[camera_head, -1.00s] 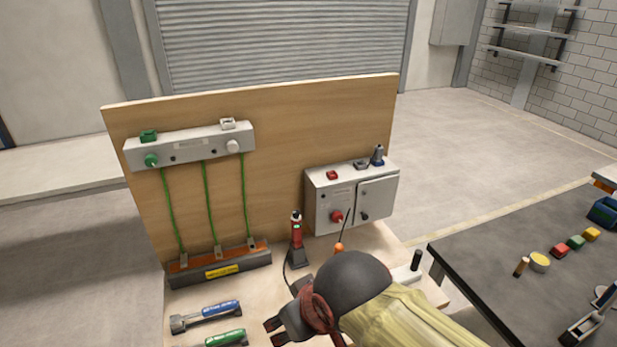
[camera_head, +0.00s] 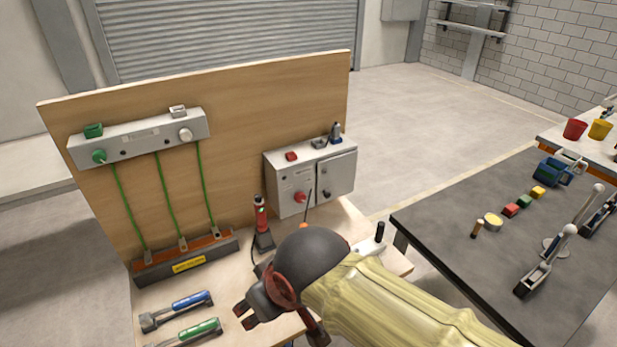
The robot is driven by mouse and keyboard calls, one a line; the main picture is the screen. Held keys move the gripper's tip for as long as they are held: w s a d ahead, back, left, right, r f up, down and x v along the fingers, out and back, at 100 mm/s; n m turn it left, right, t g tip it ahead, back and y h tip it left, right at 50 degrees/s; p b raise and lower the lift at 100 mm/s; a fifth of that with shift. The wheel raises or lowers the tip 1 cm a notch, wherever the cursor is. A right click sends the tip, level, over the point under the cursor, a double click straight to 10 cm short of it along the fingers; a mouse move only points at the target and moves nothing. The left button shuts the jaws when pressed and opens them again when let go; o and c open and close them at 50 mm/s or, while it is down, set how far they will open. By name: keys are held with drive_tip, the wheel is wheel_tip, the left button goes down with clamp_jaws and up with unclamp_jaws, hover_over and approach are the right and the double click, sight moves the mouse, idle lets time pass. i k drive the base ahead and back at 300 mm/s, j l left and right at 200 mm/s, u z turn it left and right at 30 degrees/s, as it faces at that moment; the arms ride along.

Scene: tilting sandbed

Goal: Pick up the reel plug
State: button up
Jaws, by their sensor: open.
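I cannot identify the reel plug with certainty. A small dark blue upright plug-like piece (camera_head: 336,133) stands on top of the grey control box, at its back right. My gripper (camera_head: 243,315) is at the lower middle, over the wooden bench, pointing left. Its jaws are open and I see nothing between them. It is beside the two hand tools, well in front of the control box. My dark wrist and yellow-sleeved arm hide part of the bench.
The grey control box (camera_head: 312,176) stands by the wooden board (camera_head: 240,120). A red handheld device (camera_head: 261,214) stands upright in front. A blue-handled tool (camera_head: 180,309) and a green-handled tool (camera_head: 200,332) lie at front left. A dark table (camera_head: 450,215) with small blocks stands right.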

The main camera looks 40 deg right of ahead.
sight(337, 133)
drive_tip(key=z, duration=1.4)
